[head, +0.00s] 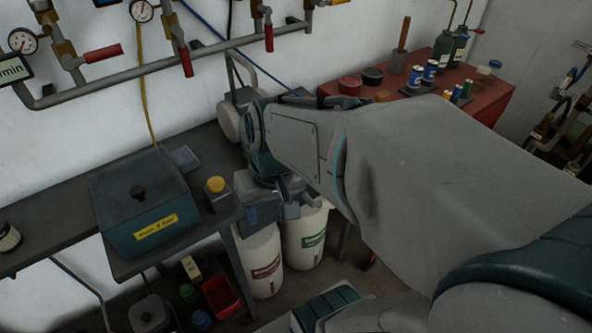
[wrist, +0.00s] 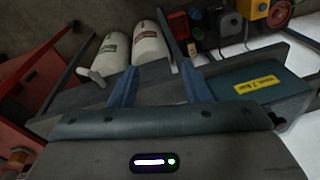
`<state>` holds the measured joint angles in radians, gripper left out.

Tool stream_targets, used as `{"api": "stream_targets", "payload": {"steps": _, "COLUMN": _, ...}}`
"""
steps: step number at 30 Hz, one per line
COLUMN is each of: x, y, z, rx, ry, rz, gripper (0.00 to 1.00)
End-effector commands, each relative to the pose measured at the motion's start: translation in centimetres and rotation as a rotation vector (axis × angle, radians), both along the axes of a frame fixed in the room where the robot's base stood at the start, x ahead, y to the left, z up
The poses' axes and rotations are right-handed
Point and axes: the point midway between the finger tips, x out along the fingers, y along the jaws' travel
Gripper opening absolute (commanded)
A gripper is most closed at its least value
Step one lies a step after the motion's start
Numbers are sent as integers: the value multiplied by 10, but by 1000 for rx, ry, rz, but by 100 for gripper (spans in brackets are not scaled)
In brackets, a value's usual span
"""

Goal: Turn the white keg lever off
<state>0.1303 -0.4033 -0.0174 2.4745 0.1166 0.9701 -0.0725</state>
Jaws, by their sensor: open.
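A small white lever (wrist: 96,78) shows in the wrist view, just left of my left finger and apart from it. In the head view a small pale piece, likely the same lever (head: 325,203), shows at the right of my gripper, partly hidden by my arm. Two white kegs stand below: one with a green label (head: 306,240) and one with a brown label (head: 262,262). They also show in the wrist view, green-labelled (wrist: 110,48) and brown-labelled (wrist: 150,46). My gripper (head: 272,214) is open and empty above the kegs; its fingers (wrist: 158,70) are spread apart.
A blue-green box (head: 145,205) with a yellow label sits on the dark bench left of my gripper. A yellow button (head: 215,184) is between them. A red table (head: 490,98) with cans and bottles stands at the right. Pipes (head: 160,72) with red-handled valves run along the wall.

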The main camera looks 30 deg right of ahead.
Motion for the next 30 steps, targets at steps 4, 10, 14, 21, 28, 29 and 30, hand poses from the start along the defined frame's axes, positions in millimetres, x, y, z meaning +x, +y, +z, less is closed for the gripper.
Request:
{"api": "stream_targets", "payload": {"steps": 4, "x": 7, "y": -12, "z": -45, "rx": 172, "ry": 162, "rz": -140, "gripper": 43}}
{"api": "stream_targets", "payload": {"steps": 10, "x": 22, "y": -32, "z": -89, "rx": 455, "ry": 296, "rz": -331, "gripper": 43}}
{"api": "stream_targets", "payload": {"steps": 14, "x": 35, "y": -54, "z": -116, "rx": 660, "ry": 327, "rz": -466, "gripper": 43}}
{"api": "stream_targets", "payload": {"steps": 21, "x": 53, "y": -117, "z": -169, "rx": 1047, "ry": 263, "rz": -721, "gripper": 43}}
{"api": "stream_targets", "payload": {"steps": 28, "x": 51, "y": -199, "z": -230, "rx": 1387, "ry": 48, "rz": -972, "gripper": 43}}
{"api": "stream_targets", "payload": {"steps": 29, "x": 49, "y": -210, "z": -238, "rx": 1425, "ry": 11, "rz": -1004, "gripper": 43}}
{"api": "stream_targets", "payload": {"steps": 30, "x": 45, "y": -225, "z": -249, "rx": 1470, "ry": -40, "rz": -1044, "gripper": 43}}
